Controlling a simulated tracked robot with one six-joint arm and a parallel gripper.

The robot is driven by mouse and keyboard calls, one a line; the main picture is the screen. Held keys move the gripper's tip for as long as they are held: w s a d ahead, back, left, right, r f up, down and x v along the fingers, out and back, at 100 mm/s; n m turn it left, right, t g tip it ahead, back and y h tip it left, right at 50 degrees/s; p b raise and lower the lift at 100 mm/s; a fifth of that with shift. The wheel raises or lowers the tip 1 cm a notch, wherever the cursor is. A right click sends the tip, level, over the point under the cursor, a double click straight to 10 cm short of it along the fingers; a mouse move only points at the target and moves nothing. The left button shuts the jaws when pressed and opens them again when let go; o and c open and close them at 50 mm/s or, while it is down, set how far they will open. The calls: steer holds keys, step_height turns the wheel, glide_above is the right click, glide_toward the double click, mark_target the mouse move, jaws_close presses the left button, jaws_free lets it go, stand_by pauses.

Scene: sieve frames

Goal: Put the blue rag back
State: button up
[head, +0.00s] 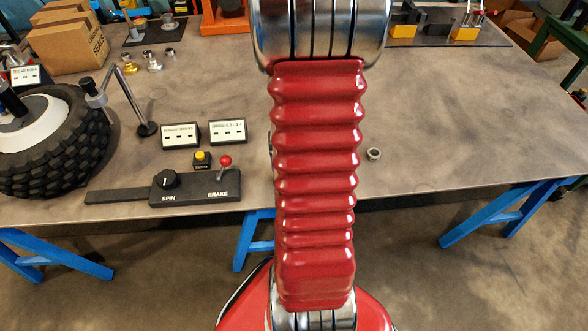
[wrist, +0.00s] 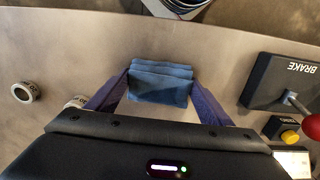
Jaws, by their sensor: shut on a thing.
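The blue rag (wrist: 161,84) shows in the wrist view as a folded stack of cloth between the two fingers of my gripper (wrist: 158,92). My gripper is shut on it. The grey table top lies behind the rag, and I cannot tell whether the rag touches it. In the head view my red arm hides the gripper and the rag.
The control box (head: 196,187) with a brake lever and spin knob sits at the table's front edge, left of my arm. A tyre (head: 78,145) stands at the left.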

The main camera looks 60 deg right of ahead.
steer(key=shift+f, duration=0.1)
steer(key=o, duration=1)
step_height(320, 180, up, 12)
stand_by(0.4)
steer(key=shift+w+a, duration=0.1)
stand_by(0.5)
